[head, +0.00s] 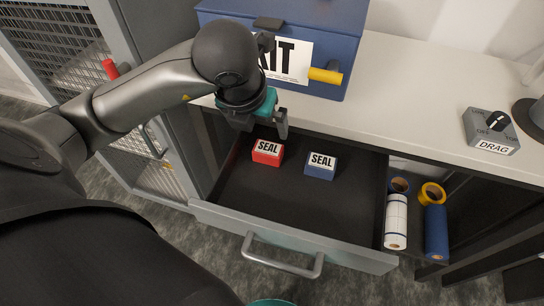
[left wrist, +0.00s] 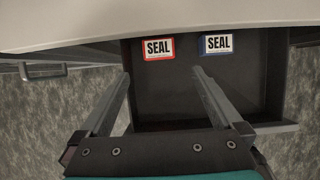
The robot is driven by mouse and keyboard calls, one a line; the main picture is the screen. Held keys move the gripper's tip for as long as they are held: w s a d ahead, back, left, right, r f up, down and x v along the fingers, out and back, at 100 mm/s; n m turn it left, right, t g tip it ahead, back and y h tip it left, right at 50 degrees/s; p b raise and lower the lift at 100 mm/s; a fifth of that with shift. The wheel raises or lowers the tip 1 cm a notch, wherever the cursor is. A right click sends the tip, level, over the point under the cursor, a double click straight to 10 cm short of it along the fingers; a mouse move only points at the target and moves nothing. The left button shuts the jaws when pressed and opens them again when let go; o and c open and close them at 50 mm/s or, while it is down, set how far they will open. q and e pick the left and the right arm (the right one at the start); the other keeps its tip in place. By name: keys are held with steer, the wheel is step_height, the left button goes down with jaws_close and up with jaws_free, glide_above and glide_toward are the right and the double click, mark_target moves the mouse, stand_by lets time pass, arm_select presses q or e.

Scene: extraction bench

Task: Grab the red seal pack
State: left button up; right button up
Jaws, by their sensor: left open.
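The red seal pack (head: 267,153) is a small red box with a white SEAL label. It sits at the back left inside the open drawer (head: 290,215). A blue seal pack (head: 320,166) lies to its right. Both also show in the left wrist view, the red one (left wrist: 158,48) left of the blue one (left wrist: 215,45). My left gripper (head: 268,124) is open and empty above the back left of the drawer, apart from the red pack. Its two fingers (left wrist: 160,75) are spread wide in the wrist view. My right gripper is not in view.
A blue case (head: 345,40) with a yellow handle stands on the white bench (head: 420,85), close to my left gripper. A grey DRAG switch box (head: 491,131) is on the bench's right. Rolls (head: 396,220) fill the compartment right of the drawer. The drawer's front and right floor are clear.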

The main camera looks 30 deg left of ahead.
arm_select(q)
steer(key=b, duration=0.2)
glide_toward(268, 148)
steer(key=f, duration=0.2)
steer(key=shift+w+f+b, duration=0.4)
steer(key=shift+w+f, duration=0.25)
steer(key=shift+f, duration=0.25)
steer(key=shift+w+a+f, duration=0.1)
steer(key=shift+w+f, duration=0.2)
steer(key=shift+f, duration=0.35)
steer(key=b+x, duration=0.1)
steer(key=x, duration=0.2)
steer(key=shift+a+f+b, duration=0.1)
steer(key=shift+f+b, duration=0.1)
steer(key=shift+b, duration=0.2)
steer(key=shift+w+a+f, duration=0.1)
steer(key=shift+w+f, duration=0.25)
steer(key=shift+f, duration=0.2)
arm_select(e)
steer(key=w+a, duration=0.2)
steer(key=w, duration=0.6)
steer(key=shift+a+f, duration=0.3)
arm_select(q)
steer(key=c, duration=1.1)
steer(key=shift+c, duration=0.2)
